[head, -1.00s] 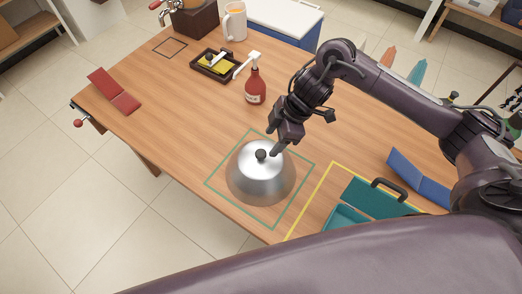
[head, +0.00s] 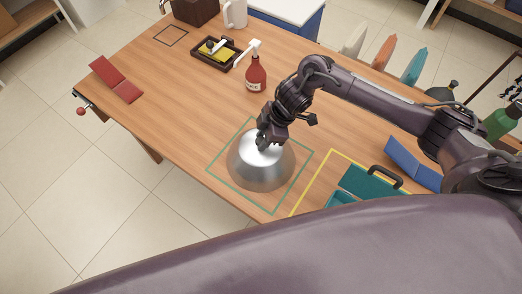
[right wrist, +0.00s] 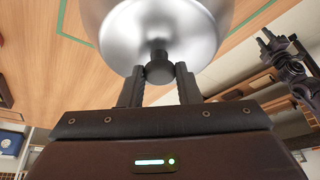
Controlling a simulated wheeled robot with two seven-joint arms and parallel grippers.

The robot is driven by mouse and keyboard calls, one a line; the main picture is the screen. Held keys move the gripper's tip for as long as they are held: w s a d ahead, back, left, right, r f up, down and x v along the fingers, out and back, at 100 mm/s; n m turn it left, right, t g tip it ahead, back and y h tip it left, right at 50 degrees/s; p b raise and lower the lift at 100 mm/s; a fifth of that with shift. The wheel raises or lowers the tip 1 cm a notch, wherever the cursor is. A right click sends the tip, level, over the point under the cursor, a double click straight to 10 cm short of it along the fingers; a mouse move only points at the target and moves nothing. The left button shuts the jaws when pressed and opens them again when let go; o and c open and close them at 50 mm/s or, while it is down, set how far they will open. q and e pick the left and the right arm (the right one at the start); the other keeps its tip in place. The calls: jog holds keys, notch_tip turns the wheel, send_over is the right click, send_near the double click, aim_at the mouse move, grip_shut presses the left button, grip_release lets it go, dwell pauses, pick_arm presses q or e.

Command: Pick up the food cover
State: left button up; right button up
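The food cover (head: 262,168) is a shiny metal dome with a dark knob on top. It stands upright on the wooden table inside a green outlined square. My right gripper (head: 263,143) is at the top of the cover. In the right wrist view, the two fingers of my right gripper (right wrist: 160,80) are on either side of the knob (right wrist: 159,69) and look closed on it; the dome (right wrist: 160,30) fills the top. A dark jointed arm part shows at the right edge there, seemingly my left arm; its finger state is unclear.
A red bottle (head: 256,73) and a dark tray (head: 219,53) stand behind the cover. A teal case (head: 366,185) lies in a yellow outline to the right, near a blue folded holder (head: 412,163). A red holder (head: 116,79) lies left. The table between is clear.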

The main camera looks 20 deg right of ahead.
grip_shut()
jog(key=shift+r, duration=0.1)
